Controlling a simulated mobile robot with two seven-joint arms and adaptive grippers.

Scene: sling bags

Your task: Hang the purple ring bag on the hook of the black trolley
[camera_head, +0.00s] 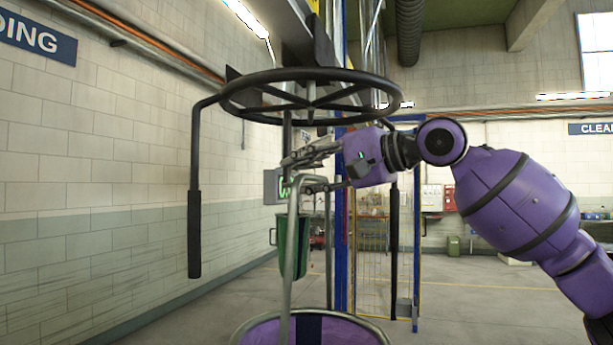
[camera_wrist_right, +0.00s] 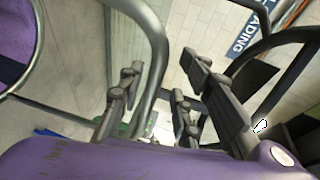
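The purple ring bag shows at the bottom of the head view as a purple ring (camera_head: 262,330) with a tall grey tube frame (camera_head: 290,262) rising from it. My right gripper (camera_head: 297,174) is at the top bend of that frame, fingers spread above and below it. In the right wrist view the gripper (camera_wrist_right: 165,95) is open, and the grey tube (camera_wrist_right: 152,45) passes between the fingers, nearer the left one. The black trolley (camera_head: 237,112) is a spoked ring just above the gripper; its hook is hard to make out. My left gripper is out of view.
Black rods (camera_head: 194,230) hang from the trolley at the left and right. A green bin (camera_head: 293,250) shows behind the bag frame. A blue post and yellow mesh fence (camera_head: 370,265) stand behind. The floor at left is clear.

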